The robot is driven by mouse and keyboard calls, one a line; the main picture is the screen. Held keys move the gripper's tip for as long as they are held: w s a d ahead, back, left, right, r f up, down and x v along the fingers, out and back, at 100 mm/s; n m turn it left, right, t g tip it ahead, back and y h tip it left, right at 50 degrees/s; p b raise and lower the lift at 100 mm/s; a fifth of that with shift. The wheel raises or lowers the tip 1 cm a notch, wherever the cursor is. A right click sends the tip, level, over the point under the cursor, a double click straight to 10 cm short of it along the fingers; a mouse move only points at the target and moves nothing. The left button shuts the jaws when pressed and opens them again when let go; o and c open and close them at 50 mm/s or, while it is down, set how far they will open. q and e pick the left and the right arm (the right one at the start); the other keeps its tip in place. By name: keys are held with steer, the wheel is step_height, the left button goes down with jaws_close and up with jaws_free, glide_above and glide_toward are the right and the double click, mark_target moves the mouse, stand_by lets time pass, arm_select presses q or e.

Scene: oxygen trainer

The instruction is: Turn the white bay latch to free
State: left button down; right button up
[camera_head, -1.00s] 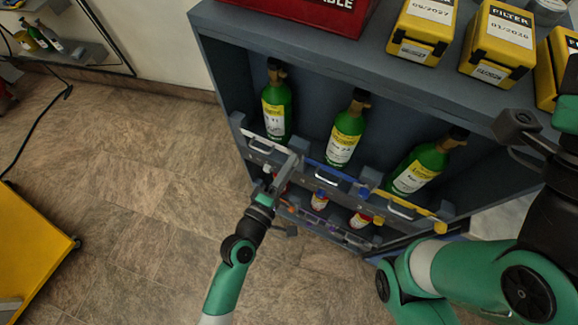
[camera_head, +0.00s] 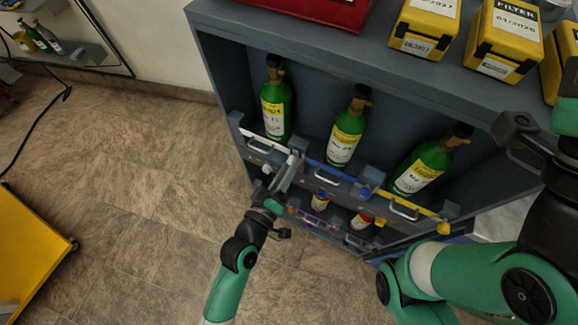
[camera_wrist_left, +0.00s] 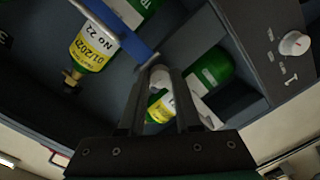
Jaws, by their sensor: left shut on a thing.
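The white bay latch (camera_head: 263,139) is a white bar across the front of the left bay, before a green bottle (camera_head: 276,108). Its right end meets my left gripper (camera_head: 292,161). In the left wrist view, the left gripper (camera_wrist_left: 160,80) is shut on the latch's white end (camera_wrist_left: 159,75), between its two dark fingers. The white bar (camera_wrist_left: 201,100) also shows there, running down to the right past the fingers. The fingers hide part of the latch. My right arm is at the right edge of the head view; its gripper's jaws cannot be made out.
A blue latch bar (camera_head: 335,174) crosses the middle bay, close to the left gripper, and a yellow latch bar (camera_head: 408,208) crosses the right bay. Green bottles stand behind both. Yellow filter cases (camera_head: 424,28) sit on the cabinet top.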

stand_by(0.4)
arm_select(q)
steer(key=c, duration=0.6)
jaws_free()
steer(key=p+v, duration=0.1)
steer(key=v, duration=1)
steer(key=shift+s+a, duration=0.2)
steer(key=shift+s, duration=0.1)
